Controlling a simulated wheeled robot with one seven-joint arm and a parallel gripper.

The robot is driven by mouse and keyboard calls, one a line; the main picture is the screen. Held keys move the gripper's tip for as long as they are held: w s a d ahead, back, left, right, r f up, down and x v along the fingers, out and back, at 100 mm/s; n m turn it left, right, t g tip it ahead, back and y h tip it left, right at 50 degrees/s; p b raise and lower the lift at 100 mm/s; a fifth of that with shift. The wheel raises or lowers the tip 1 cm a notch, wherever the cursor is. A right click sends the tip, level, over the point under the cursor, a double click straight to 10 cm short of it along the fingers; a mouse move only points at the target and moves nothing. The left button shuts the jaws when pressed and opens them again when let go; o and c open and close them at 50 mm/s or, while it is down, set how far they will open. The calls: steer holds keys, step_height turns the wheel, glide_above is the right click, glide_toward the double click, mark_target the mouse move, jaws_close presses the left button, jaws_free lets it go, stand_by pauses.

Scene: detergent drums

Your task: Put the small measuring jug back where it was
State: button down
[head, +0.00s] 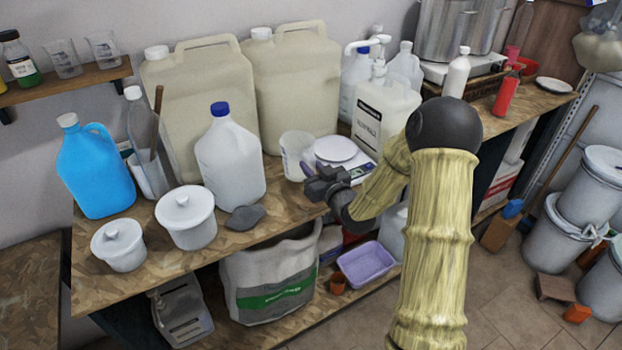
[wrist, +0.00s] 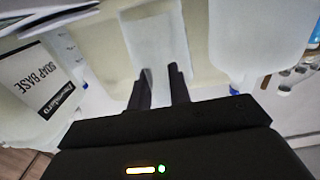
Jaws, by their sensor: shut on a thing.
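The small measuring jug (head: 295,150) is a pale translucent vessel, upright above the wooden bench between the big white jug with the blue cap and the kitchen scale. My gripper (head: 310,176) reaches it from the front right and is shut on it. In the wrist view, the jug (wrist: 152,35) shows between the two dark fingers of my gripper (wrist: 163,80). I cannot tell whether its base touches the bench.
The scale (head: 337,150) stands close on the right, with the soap base container (head: 385,118) behind it. Large beige drums (head: 295,85) stand behind the jug. The blue-capped jug (head: 230,160) and a grey scoop-like piece (head: 245,218) are to the left. A wall shelf (head: 75,82) holds small beakers.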

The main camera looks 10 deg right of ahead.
steer(key=shift+f, duration=2.05)
steer(key=shift+f, duration=0.2)
steer(key=c, duration=1.3)
jaws_free()
steer(key=shift+r, duration=0.1)
steer(key=shift+r, duration=0.1)
